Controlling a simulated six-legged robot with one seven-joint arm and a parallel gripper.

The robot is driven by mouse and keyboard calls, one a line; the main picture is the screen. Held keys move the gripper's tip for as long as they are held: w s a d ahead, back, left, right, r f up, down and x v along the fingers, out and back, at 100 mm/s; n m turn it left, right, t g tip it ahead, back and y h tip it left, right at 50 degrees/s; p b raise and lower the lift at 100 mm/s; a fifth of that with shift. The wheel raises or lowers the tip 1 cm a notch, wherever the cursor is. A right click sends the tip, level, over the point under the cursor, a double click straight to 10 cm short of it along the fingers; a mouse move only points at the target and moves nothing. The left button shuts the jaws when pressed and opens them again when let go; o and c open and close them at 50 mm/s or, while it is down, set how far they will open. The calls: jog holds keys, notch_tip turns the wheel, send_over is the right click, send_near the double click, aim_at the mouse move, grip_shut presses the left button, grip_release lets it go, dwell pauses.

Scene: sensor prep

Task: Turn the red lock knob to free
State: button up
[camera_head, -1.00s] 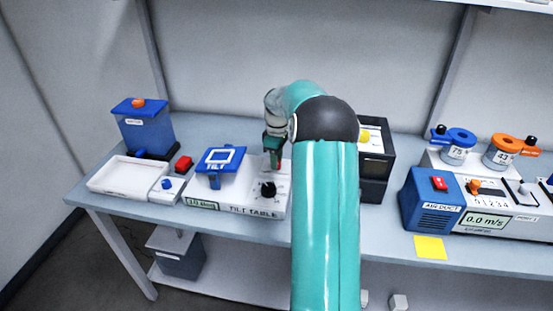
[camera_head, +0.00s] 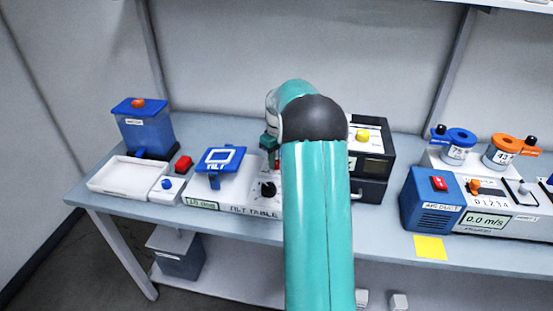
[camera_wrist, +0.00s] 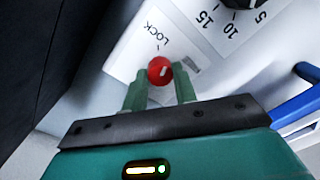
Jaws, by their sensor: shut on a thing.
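The red lock knob (camera_wrist: 160,71) shows in the wrist view, with a short pale mark on its face. The word LOCK is printed just above it, and a small label to its right is unreadable. My gripper (camera_wrist: 160,83) is shut on the knob, one green finger on each side. In the head view my gripper (camera_head: 271,153) reaches down to the right part of the white tilt table (camera_head: 203,205), and my arm hides part of that end. The tilt table's blue plate (camera_head: 219,159) is tilted.
The black dial (camera_head: 267,189) stands close in front of my gripper. A dark box with a yellow knob (camera_head: 362,136) is just right of my arm. A white tray (camera_head: 128,175) and a blue container (camera_head: 146,130) stand left. A blue air duct unit (camera_head: 431,203) stands right.

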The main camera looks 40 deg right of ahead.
jog(key=m, duration=0.6)
jog(key=shift+r, duration=0.1)
jog(key=m, duration=0.6)
jog(key=shift+m, duration=0.4)
jog(key=o, duration=1)
jog(key=r, duration=1.3)
jog(key=shift+s+d+r, duration=0.1)
jog(key=shift+s+r, duration=0.2)
jog(key=shift+r, duration=0.05)
